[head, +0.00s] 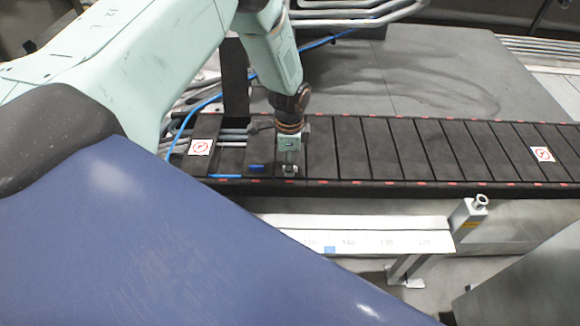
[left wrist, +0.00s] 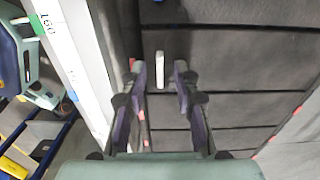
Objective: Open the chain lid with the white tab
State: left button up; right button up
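The chain (head: 430,150) is a long dark track of flat lids running across the head view. The white tab (left wrist: 159,69) is a small upright pale bar on one dark lid (left wrist: 215,62) in the left wrist view. My left gripper (head: 290,169) points down over the chain, left of the middle in the head view. In the left wrist view its two fingers (left wrist: 158,82) are apart, one on each side of the white tab, with gaps showing. Whether the fingertips are down at the tab's height I cannot tell. My right gripper is not in view.
A blue tab (head: 256,168) lies on the chain left of my gripper. A white numbered rail (head: 375,240) runs along the chain's near side, with a metal post (head: 468,222) at its right end. A blue cable (head: 207,104) and grey pipes pass behind on the left.

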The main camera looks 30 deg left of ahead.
pick_arm(q)
jog(key=shift+f, duration=0.25)
grip_shut()
dwell(0.7)
